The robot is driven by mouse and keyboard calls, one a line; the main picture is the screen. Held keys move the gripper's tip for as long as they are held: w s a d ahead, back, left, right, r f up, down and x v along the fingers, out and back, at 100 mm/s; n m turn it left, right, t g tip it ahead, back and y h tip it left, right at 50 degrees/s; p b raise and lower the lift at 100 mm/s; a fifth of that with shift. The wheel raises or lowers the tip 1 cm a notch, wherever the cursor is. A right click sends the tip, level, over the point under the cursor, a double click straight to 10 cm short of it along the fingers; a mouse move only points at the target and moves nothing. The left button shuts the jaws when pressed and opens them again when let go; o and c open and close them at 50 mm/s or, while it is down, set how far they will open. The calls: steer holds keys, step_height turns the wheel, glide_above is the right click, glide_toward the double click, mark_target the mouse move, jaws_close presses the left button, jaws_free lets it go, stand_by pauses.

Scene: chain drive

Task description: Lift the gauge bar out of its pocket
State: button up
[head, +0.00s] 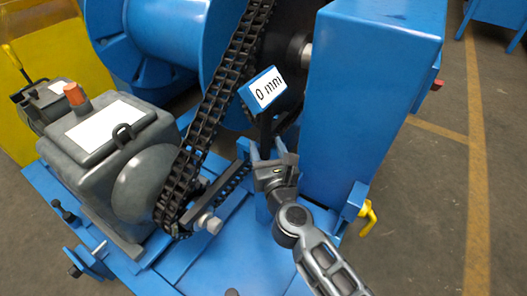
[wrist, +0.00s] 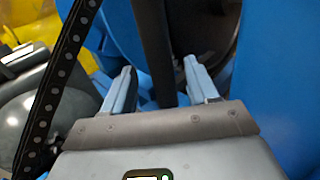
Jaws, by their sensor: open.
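A dark upright bar (head: 266,128), which looks like the gauge bar, stands below a blue block with a white "0 mm" label (head: 266,90). My gripper (head: 273,152) is at the bar's lower part, reaching up from the front. In the wrist view the same dark bar (wrist: 152,40) runs down between the fingers of my gripper (wrist: 158,68). The fingers are open, one on each side, with a visible gap to the bar. The bar's lower end and its pocket are hidden behind my gripper.
The drive chain (head: 225,85) runs close on the left, also in the wrist view (wrist: 55,85). A tall blue housing (head: 370,90) stands close on the right. A grey motor unit (head: 105,135) is at the left. Concrete floor (head: 430,200) lies open at right.

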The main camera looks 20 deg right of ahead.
mark_target(263, 135)
steer(key=w, duration=0.2)
steer(key=w+d, duration=0.1)
steer(key=w, duration=0.1)
steer(key=shift+w+r, duration=0.1)
steer(key=shift+r, duration=0.05)
jaws_close()
stand_by(0.4)
stand_by(0.8)
steer(key=shift+r, duration=0.2)
